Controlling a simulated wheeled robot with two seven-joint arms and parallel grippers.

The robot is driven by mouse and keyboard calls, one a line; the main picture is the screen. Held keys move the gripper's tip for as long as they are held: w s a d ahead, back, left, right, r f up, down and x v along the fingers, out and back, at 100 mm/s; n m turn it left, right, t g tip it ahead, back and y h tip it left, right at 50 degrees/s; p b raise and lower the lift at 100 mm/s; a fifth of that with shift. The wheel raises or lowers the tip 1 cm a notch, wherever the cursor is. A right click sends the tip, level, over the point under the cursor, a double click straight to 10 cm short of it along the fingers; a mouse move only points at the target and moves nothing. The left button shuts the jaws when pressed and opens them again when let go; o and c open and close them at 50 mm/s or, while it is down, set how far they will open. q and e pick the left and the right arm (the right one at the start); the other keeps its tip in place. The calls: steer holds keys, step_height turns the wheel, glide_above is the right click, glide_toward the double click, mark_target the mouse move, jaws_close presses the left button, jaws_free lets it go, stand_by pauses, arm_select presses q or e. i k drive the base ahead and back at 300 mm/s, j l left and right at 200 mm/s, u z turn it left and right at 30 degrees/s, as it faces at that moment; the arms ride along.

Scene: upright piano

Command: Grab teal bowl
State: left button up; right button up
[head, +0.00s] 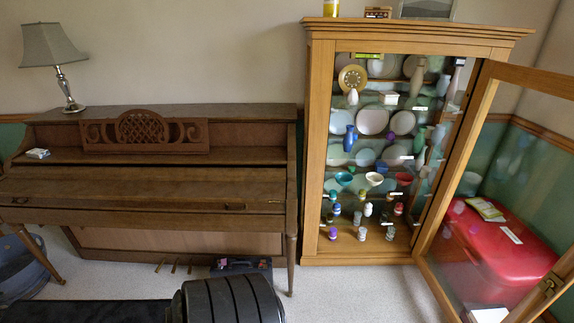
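A small teal bowl (344,179) stands on a lower shelf inside the wooden display cabinet (318,150), left of a cream bowl (374,179). The cabinet's glass door (484,110) is swung open to the right, so the front of the shelves is uncovered. Neither of my grippers shows in the head view.
A blue vase (349,138) stands above the teal bowl, and several small bottles and cups stand below it. An upright piano (140,188) is left of the cabinet. A red case (505,245) lies behind the open door. Carpet (360,295) before the cabinet is clear.

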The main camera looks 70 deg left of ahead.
mark_target(343, 178)
steer(key=l+u, duration=0.1)
steer(key=u, duration=1.65)
steer(key=i+l, duration=0.25)
steer(key=l, duration=0.2)
steer(key=i+l, duration=0.2)
steer(key=l, duration=0.2)
steer(key=i+l+z, duration=0.1)
steer(key=i+l, duration=0.15)
steer(key=l, duration=0.2)
